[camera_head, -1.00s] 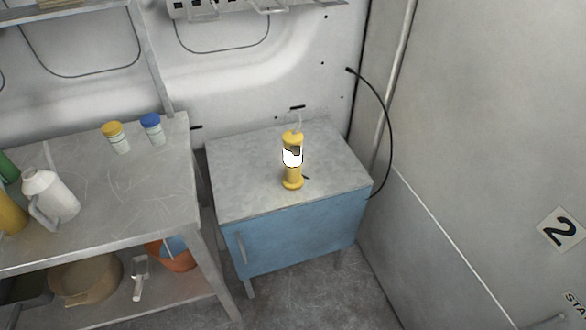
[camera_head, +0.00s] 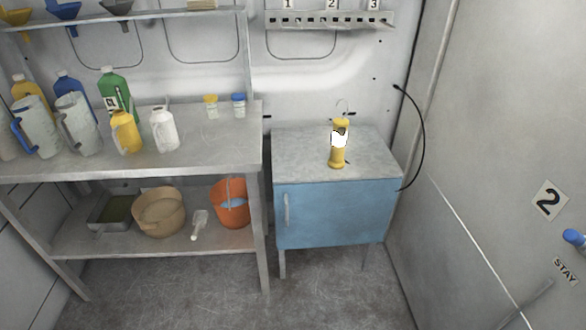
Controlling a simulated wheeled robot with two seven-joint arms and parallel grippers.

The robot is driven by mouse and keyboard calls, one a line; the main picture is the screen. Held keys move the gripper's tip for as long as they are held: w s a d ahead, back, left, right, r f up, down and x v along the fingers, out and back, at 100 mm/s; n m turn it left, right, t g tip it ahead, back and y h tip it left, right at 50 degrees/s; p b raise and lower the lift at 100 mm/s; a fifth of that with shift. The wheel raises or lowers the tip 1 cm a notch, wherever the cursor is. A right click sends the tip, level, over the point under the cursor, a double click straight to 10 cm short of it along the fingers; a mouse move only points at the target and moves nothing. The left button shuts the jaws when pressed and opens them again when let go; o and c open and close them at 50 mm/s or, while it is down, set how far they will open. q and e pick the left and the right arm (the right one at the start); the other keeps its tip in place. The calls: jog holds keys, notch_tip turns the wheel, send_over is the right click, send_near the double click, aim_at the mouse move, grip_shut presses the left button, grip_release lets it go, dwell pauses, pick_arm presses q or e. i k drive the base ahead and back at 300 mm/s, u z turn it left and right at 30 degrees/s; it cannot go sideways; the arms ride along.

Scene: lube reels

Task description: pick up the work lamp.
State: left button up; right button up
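The work lamp (camera_head: 339,150) is yellow with a bright white lit middle and a thin hook on top. It stands upright on the grey top of a blue cabinet (camera_head: 338,216), near the middle of that top. Nothing touches or holds it. Neither of my grippers shows in the head view.
A metal shelf bench (camera_head: 200,145) stands left of the cabinet, with several jugs and bottles, and two small capped jars. Its lower shelf holds a tan basin (camera_head: 159,211), a scoop and an orange bucket (camera_head: 231,205). A black cable (camera_head: 424,128) hangs at the right wall. Floor in front is clear.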

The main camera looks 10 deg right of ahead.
aim_at(336, 160)
jog(key=z, duration=0.75)
jog(key=i, duration=1.1)
jog(key=u, duration=0.25)
